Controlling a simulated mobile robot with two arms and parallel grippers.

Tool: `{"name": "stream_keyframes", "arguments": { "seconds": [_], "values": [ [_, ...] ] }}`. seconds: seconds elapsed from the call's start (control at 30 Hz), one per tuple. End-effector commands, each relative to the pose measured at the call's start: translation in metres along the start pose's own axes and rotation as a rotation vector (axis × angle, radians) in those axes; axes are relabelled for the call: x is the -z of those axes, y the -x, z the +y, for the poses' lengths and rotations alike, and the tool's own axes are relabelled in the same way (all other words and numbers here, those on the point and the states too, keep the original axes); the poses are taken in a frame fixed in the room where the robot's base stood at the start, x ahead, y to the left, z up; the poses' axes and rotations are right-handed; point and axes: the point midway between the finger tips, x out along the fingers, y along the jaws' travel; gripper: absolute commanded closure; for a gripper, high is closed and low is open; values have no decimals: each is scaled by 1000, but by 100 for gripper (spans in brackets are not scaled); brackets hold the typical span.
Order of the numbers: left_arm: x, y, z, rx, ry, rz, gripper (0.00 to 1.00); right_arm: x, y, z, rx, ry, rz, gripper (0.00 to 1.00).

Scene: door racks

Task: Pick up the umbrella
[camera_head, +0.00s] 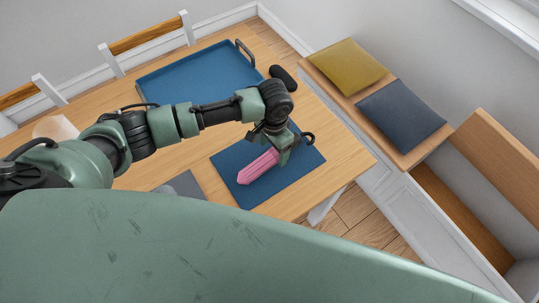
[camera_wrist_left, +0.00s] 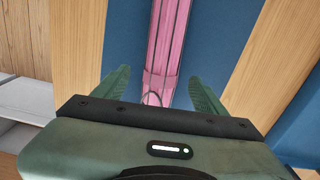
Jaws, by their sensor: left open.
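A folded pink umbrella (camera_head: 258,168) lies on a blue mat (camera_head: 298,165) near the table's right end. A dark hooked handle (camera_head: 308,137) shows past my left gripper. My left gripper (camera_head: 283,150) is above the umbrella's handle end and hides part of it. In the left wrist view the pink umbrella (camera_wrist_left: 166,45) runs between the two green fingers of my left gripper (camera_wrist_left: 160,90). The fingers are spread, with blue mat visible on both sides of the umbrella. I cannot tell how far above it they are. My right gripper is not in view.
A blue tray (camera_head: 145,85) with a dark handle sits at the table's back. A dark object (camera_head: 284,77) lies beside it. A grey mat (camera_head: 182,186) is to the left. A bench with yellow (camera_head: 345,66) and dark blue (camera_head: 401,117) cushions stands at the right.

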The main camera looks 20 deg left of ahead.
Motion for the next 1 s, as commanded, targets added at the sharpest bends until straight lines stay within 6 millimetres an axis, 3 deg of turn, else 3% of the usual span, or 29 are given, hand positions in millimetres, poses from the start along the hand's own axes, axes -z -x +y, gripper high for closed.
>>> {"name": "stream_keyframes", "arguments": {
  "seconds": [0.2, 0.3, 0.47, 0.57, 0.73, 1.0],
  "values": [
    [2, -27, 0, 0, 0, 0, 28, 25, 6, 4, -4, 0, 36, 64],
    [1, -32, 0, 1, -1, 0, 28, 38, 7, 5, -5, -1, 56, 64],
    [2, -32, 0, 1, -1, 1, 28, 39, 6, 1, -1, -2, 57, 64],
    [2, -32, 0, 1, -1, 1, 50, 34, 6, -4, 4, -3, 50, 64],
    [2, -32, 0, 1, 0, 1, 98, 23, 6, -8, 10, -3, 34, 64],
    [2, -30, -1, 1, 0, 2, 100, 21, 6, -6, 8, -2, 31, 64]
  ]
}}
